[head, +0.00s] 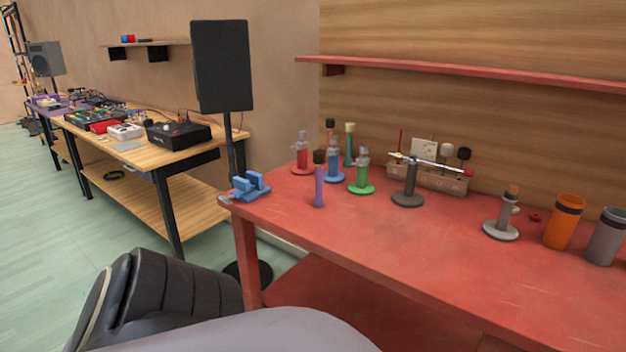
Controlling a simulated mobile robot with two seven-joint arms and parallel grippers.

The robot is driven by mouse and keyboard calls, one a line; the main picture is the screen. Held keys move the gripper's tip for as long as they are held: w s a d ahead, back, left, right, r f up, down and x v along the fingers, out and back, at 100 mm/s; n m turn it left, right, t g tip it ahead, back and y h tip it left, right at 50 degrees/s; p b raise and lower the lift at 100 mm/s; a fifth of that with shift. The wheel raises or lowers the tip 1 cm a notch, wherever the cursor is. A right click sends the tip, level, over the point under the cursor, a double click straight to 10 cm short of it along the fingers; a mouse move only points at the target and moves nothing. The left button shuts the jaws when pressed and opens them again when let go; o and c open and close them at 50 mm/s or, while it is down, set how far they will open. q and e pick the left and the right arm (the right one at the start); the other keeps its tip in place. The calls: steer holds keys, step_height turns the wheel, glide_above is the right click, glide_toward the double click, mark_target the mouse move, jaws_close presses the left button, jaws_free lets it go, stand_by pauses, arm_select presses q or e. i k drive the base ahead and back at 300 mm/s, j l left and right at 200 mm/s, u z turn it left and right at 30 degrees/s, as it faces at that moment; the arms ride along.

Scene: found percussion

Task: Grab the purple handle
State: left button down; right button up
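The purple handle (318,190) stands upright on the red table (400,262), near its left front part. It has a purple shaft and a dark brown top. It stands alone, a little in front of the red, blue and green holders. One of my arms shows at the bottom left, but no gripper fingers are in the picture. Neither gripper can be seen near the handle.
A blue vise (251,187) sits on the table's left corner. Behind the handle stand red (302,158), blue (335,168) and green (361,176) holders. A dark stand (408,190) is to the right. The table front is clear. A black speaker (222,66) stands behind.

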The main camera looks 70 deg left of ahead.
mark_target(318, 201)
steer(key=u, duration=2.1)
steer(key=i, duration=0.1)
steer(key=z, duration=0.05)
